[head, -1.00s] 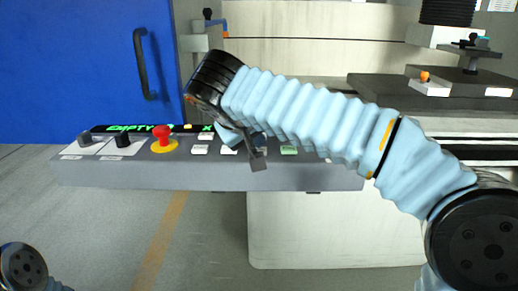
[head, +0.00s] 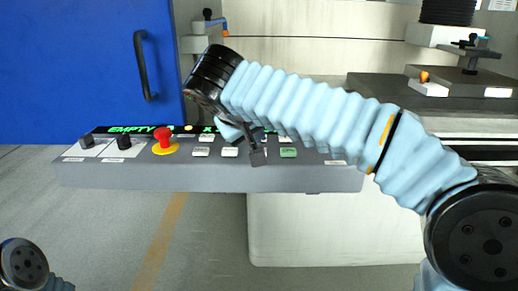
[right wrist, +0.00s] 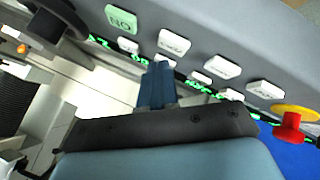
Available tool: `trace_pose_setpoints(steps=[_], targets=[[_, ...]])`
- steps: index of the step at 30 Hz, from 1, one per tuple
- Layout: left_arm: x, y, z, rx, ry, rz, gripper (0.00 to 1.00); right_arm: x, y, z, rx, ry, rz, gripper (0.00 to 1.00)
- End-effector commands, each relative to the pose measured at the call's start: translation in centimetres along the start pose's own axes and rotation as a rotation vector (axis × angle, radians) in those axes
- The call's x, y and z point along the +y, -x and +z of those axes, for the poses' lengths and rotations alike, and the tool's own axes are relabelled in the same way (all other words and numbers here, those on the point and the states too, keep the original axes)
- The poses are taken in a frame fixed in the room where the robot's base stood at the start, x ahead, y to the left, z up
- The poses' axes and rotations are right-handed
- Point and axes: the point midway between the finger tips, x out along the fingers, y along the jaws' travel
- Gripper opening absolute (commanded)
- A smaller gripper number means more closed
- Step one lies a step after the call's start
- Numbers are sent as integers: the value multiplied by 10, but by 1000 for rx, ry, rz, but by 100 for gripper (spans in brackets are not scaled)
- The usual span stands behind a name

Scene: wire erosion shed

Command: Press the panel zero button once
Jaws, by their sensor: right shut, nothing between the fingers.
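The grey control panel (head: 210,178) carries a row of push buttons: white ones (head: 201,152) and (head: 230,152), and a green one (head: 288,152). In the right wrist view the green button (right wrist: 121,18) and several white buttons (right wrist: 173,41) show tilted. Their labels are too small or blurred for me to tell which is the zero button. My right gripper (head: 256,157) hangs over the panel between a white button and the green one. Its closed fingers (right wrist: 158,84) are empty, and touching is not clear. The gripper and arm hide part of the back button row. My left gripper is out of view.
A red emergency stop (head: 163,140) on a yellow ring stands left of the buttons, with black knobs (head: 124,141) farther left. A lit green display (head: 130,129) runs behind. A blue door (head: 70,70) and a machine table (head: 440,95) stand beyond.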

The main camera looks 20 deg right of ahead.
Motion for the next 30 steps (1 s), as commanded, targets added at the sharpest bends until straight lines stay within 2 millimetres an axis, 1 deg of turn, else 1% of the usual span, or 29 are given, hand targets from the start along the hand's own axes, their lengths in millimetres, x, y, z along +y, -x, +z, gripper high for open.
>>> trace_pose_setpoints(steps=[5, 12, 17, 30], targets=[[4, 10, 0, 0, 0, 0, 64, 6, 8, -6, 0, 0, 0, 0], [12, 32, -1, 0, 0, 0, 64, 18, 25, -18, 0, 0, 0, 0], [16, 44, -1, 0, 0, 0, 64, 25, 35, -25, 0, 0, 0, 0], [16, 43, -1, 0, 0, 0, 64, 25, 35, -25, 0, 0, 0, 0]])
